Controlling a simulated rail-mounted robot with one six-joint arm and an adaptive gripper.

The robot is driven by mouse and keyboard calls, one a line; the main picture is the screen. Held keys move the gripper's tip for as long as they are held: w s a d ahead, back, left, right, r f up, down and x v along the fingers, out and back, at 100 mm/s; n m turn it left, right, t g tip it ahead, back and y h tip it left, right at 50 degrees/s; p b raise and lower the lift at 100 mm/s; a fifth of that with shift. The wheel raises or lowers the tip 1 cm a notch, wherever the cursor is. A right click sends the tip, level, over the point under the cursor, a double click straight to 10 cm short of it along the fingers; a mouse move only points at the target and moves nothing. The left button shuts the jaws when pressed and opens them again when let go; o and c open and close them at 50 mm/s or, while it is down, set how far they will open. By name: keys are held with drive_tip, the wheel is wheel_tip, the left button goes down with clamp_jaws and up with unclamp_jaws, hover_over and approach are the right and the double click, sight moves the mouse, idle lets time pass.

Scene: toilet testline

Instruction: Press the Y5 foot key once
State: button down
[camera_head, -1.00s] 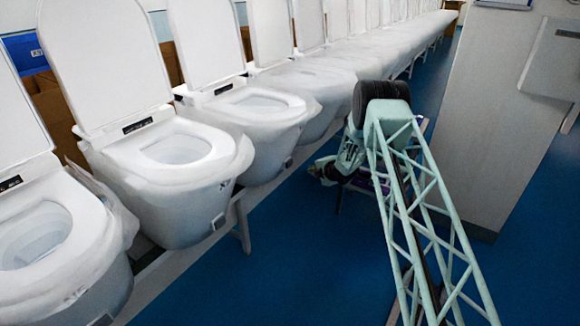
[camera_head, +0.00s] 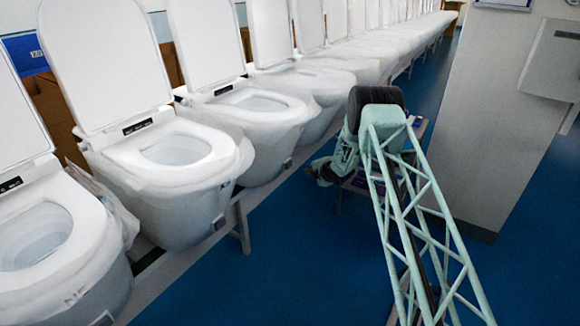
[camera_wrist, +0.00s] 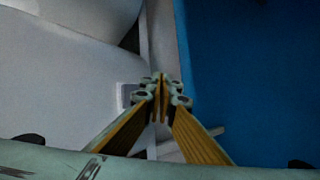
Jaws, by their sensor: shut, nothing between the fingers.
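In the wrist view my gripper (camera_wrist: 160,92) is shut and empty, its yellow-sided fingers meeting at the tips. A small pale square plate (camera_wrist: 127,94), which looks like a foot key, shows on the white toilet body (camera_wrist: 65,75) just left of the fingertips, partly hidden by them. I cannot tell whether the fingers touch it. In the head view the end of my arm is low beside the toilet row. Small square plates show on the lower fronts of a near toilet (camera_head: 219,222) and the one behind it (camera_head: 287,163). I cannot read a Y5 mark.
A row of white toilets with raised lids runs along the left, including a near toilet (camera_head: 175,170). A support leg (camera_head: 241,225) stands under the row. A grey cabinet (camera_head: 475,120) stands right of my arm. Blue floor (camera_head: 290,270) is open in front.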

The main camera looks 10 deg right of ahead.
drive_tip(key=w+a, duration=0.4)
drive_tip(key=a, duration=0.1)
drive_tip(key=shift+w+a+b, duration=0.25)
drive_tip(key=shift+b, duration=0.15)
drive_tip(key=shift+w+a+b, duration=0.55)
drive_tip(key=shift+a+b, duration=0.1)
drive_tip(key=shift+b, duration=0.1)
idle(2.9)
drive_tip(key=shift+s+d, duration=0.15)
idle(0.4)
drive_tip(key=shift+s+d+b, duration=0.4)
drive_tip(key=shift+d, duration=0.1)
drive_tip(key=shift+s+d, duration=0.1)
drive_tip(key=shift+s+d+b, duration=0.3)
drive_tip(key=shift+s+d, duration=0.45)
drive_tip(key=shift+d, duration=0.2)
drive_tip(key=shift+s+d+b, duration=0.3)
drive_tip(key=shift+s+d, duration=0.45)
drive_tip(key=shift+d, duration=0.15)
